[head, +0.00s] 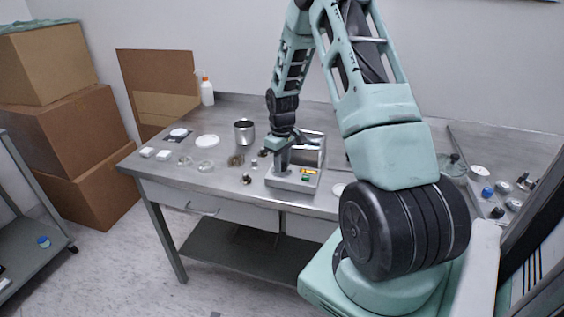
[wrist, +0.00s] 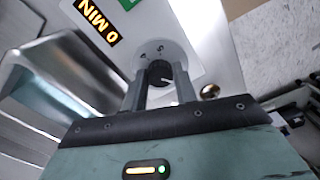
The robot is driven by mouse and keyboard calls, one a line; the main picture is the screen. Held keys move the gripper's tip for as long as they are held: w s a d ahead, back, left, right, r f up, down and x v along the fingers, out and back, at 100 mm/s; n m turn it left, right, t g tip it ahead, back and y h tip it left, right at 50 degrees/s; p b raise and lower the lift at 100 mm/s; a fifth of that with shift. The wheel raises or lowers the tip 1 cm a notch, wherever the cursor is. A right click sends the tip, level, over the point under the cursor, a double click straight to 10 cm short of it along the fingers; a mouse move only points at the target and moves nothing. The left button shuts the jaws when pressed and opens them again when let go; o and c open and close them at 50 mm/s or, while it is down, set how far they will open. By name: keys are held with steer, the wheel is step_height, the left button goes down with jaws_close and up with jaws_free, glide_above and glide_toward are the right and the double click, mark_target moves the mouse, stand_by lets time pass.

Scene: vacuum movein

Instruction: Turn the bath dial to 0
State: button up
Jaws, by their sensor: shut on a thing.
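The bath (head: 276,181) is a grey metal box with an open basin, standing near the front edge of the metal table. Its front panel carries a lit display (wrist: 98,21) that reads "0 MIN" in orange, tilted and upside down in the wrist view, with a green patch beside it. The black round dial (wrist: 160,71) sits on the panel and has a pale pointer mark. My gripper (wrist: 158,84) is shut on the dial, one finger on each side. In the head view my gripper (head: 281,160) is at the panel's left part and hides the dial.
A steel beaker (head: 244,132), glass dishes (head: 204,166) and small white items stand left of the bath. A white bottle (head: 206,92) is at the back. Several small jars are on the right. Cardboard boxes (head: 85,125) are stacked left of the table.

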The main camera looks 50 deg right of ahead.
stand_by(0.4)
steer(key=o, duration=1)
steer(key=shift+c, duration=0.2)
step_height(320, 180, up, 18)
steer(key=b, duration=0.2)
steer(key=shift+f, duration=0.25)
